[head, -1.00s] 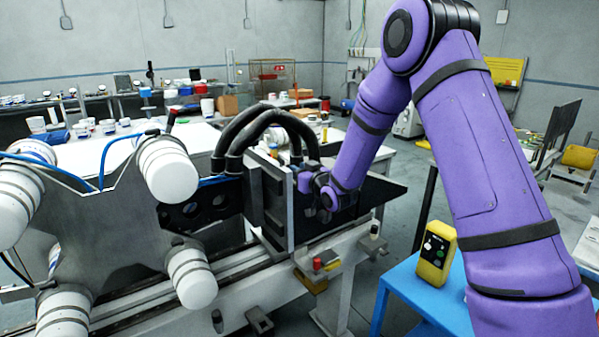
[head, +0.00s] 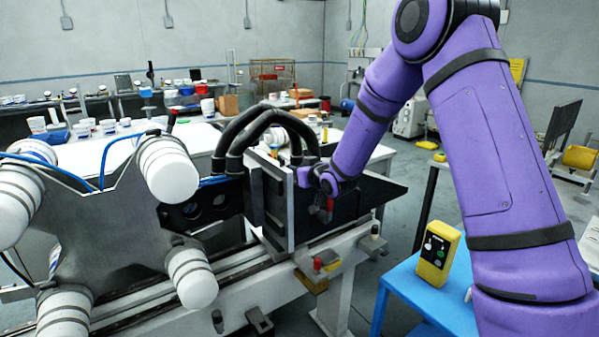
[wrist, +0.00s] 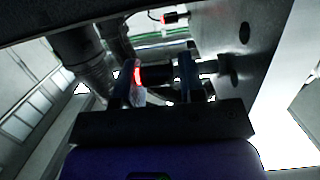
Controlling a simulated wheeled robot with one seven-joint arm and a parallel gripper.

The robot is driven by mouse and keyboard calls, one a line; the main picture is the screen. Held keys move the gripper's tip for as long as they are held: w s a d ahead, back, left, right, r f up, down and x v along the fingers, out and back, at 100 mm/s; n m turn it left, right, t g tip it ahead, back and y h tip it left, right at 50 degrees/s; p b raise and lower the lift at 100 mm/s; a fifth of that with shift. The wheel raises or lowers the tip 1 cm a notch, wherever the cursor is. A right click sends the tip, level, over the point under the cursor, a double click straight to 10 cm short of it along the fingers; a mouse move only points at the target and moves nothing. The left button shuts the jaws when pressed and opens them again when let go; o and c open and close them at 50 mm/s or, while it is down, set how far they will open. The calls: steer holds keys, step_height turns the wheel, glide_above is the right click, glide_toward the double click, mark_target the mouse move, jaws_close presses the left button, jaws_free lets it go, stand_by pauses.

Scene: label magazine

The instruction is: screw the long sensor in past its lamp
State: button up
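In the wrist view my gripper (wrist: 159,80) reaches up from its dark crossbar, with two finger-like blue-grey parts standing apart. A dark cylindrical piece, seemingly the long sensor (wrist: 157,82), lies across between them. A metal shank (wrist: 208,67) continues right towards the metal plate (wrist: 228,40). A red glow (wrist: 137,74) shows at the left finger-like part; I cannot tell whether it is the lamp or its reflection. Whether the fingers touch the sensor is unclear. In the head view my gripper is small and dark beside the black magazine (head: 276,205), near a red spot.
A smaller piece with a red light (wrist: 171,18) and a cable sits further back in the wrist view. Thick black hoses (head: 262,122) arch over the magazine. A rail (head: 215,268) runs below it. A yellow control box (head: 438,257) stands on a blue table (head: 408,285) at right.

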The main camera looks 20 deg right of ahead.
steer(key=shift+o, duration=1.1)
steer(key=v, duration=1.1)
